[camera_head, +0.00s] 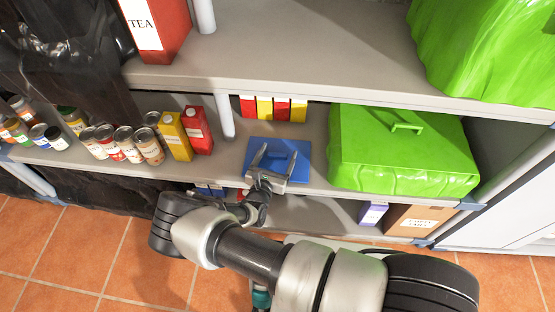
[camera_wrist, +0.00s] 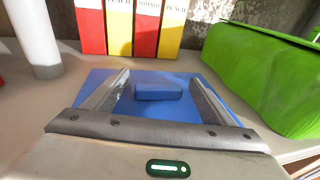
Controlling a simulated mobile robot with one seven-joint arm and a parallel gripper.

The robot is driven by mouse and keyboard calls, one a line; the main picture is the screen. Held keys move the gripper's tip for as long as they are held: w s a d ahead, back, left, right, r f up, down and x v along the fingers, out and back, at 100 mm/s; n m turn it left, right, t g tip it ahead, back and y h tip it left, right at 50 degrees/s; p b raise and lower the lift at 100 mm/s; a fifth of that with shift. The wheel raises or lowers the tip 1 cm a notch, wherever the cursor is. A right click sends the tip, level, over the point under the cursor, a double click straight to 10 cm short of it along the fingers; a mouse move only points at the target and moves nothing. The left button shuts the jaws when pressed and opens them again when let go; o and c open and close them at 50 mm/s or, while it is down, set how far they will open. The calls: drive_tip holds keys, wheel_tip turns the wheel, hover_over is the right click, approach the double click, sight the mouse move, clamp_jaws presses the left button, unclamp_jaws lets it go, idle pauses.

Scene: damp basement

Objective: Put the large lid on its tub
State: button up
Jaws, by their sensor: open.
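A flat blue lid (camera_head: 304,160) with a small raised block handle (camera_wrist: 158,91) lies on the middle shelf. My gripper (camera_head: 279,150) is open over this lid. In the wrist view the two fingers (camera_wrist: 160,76) stand on either side of the handle, with gaps between them and it. The fingers and palm hide part of the lid. A large bright green tub-like box (camera_head: 390,165) with a small handle on its top stands right of the lid. It also shows in the wrist view (camera_wrist: 265,80). I cannot make out an open tub matching the blue lid.
Red and yellow boxes (camera_head: 273,108) stand behind the lid. A white post (camera_head: 223,115) rises to its left. Red and yellow cartons (camera_head: 197,130) and several cans (camera_head: 124,142) stand further left. The upper shelf (camera_head: 300,60) overhangs. A purple box (camera_head: 372,213) sits below.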

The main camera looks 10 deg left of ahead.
drive_tip(key=c, duration=1.1)
drive_tip(key=shift+c, duration=0.4)
drive_tip(key=shift+r, duration=0.15)
